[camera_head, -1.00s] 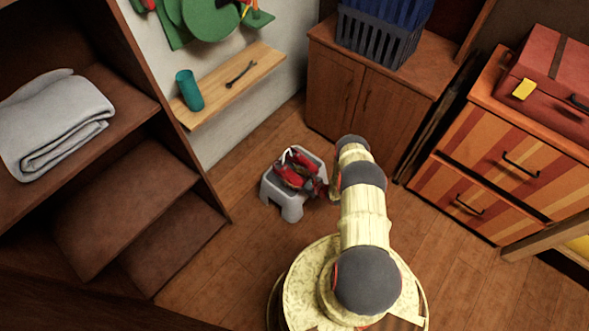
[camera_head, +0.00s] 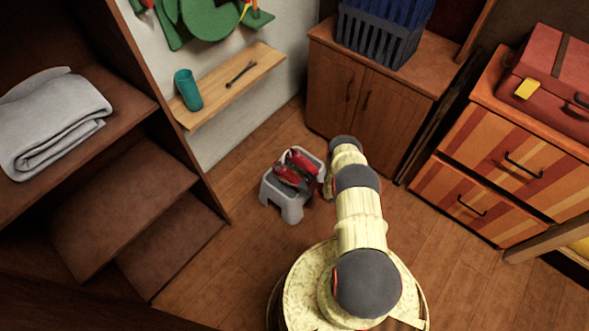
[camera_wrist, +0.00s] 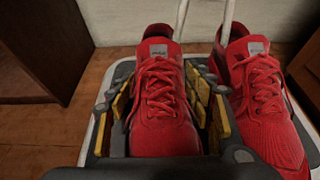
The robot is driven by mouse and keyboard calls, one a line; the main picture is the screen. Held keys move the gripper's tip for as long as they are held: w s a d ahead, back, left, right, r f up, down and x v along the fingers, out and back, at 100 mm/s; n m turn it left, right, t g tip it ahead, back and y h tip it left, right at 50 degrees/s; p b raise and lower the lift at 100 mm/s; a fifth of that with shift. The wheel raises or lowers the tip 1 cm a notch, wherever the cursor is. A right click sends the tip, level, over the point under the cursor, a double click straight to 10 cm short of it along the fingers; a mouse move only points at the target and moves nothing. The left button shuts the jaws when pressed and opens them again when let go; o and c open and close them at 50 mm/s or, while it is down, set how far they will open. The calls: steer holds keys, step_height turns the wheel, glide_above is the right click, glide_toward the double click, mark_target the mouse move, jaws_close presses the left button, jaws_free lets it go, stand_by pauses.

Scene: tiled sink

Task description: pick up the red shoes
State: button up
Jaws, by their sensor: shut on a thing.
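A pair of red shoes with red laces and grey tongue tags rests on a small grey stool (camera_head: 292,207). In the wrist view the left red shoe (camera_wrist: 160,95) sits between the two fingers of my gripper (camera_wrist: 163,100), whose yellow pads lie along both its sides. The right red shoe (camera_wrist: 265,95) stands just outside the right finger, very close to it. In the head view the red shoes (camera_head: 300,162) look small, and my arm comes in from their right. I cannot tell whether the held shoe is clear of the stool.
A wall shelf (camera_head: 232,83) with a teal cup (camera_head: 187,90) is behind left. Dark wooden shelving with a folded grey towel (camera_head: 50,125) stands left. A cabinet (camera_head: 365,100) with a blue crate is behind, and striped drawers (camera_head: 500,160) stand right. Floor around the stool is open.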

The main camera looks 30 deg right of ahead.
steer(key=shift+s+a, duration=0.1)
steer(key=c, duration=0.7)
steer(key=shift+c, duration=0.4)
steer(key=shift+r, duration=0.1)
